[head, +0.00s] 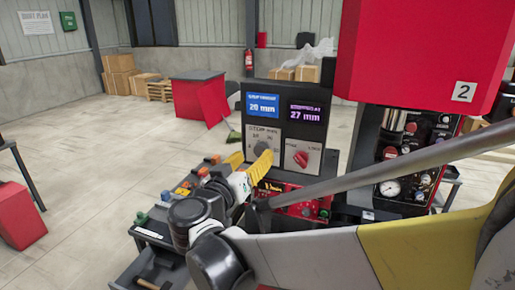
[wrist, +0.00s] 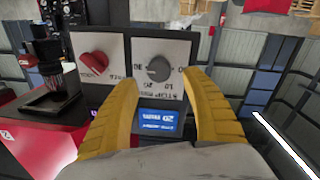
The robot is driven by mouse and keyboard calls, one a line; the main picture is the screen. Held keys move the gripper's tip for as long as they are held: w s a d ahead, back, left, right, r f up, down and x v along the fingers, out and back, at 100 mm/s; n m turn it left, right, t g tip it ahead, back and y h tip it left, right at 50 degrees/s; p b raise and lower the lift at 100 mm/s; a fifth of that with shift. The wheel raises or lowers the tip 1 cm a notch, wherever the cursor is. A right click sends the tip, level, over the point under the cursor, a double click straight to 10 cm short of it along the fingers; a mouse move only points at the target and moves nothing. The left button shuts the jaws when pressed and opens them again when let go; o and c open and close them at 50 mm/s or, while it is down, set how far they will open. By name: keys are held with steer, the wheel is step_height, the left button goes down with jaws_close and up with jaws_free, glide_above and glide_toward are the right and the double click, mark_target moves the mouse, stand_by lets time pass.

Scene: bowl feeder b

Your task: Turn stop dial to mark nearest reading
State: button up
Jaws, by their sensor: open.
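The stop dial is a dark grey round knob (wrist: 158,68) on a light panel (wrist: 143,48) lettered "STOP mm", upside down in the wrist view. Numbers ring it, but its pointer direction is hard to tell. My gripper (wrist: 163,82) has two yellow fingers, spread open and empty, with the dial between their tips in the picture. Contact cannot be told. In the head view my gripper (head: 253,157) is in front of the panel, partly covering the dial (head: 262,148). A blue display (head: 262,107) seems to read 20 mm; a purple display (head: 306,115) reads 27 mm.
A red knob (head: 300,158) sits on the panel right of the dial, and also shows in the wrist view (wrist: 93,63). A red machine housing (head: 425,50) and a gauge panel (head: 405,150) stand at right. Open floor lies at left.

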steer(key=v, duration=0.8)
steer(key=s+d+f+g+b, duration=0.1)
steer(key=d+f+g+b, duration=0.15)
steer(key=d+f, duration=0.45)
steer(key=s+d+f+g+b, duration=0.15)
steer(key=d+f+g, duration=0.3)
steer(key=d, duration=0.45)
steer(key=s+d+f+n+g+y+b, duration=0.1)
steer(key=s+d+f+y+b, duration=0.2)
steer(key=s+f, duration=0.4)
steer(key=s+d+f+g+y+b, duration=0.1)
steer(key=s+d+f+y+b, duration=0.3)
steer(key=s+f, duration=0.3)
steer(key=shift+f+n, duration=0.4)
steer(key=shift+f, duration=0.1)
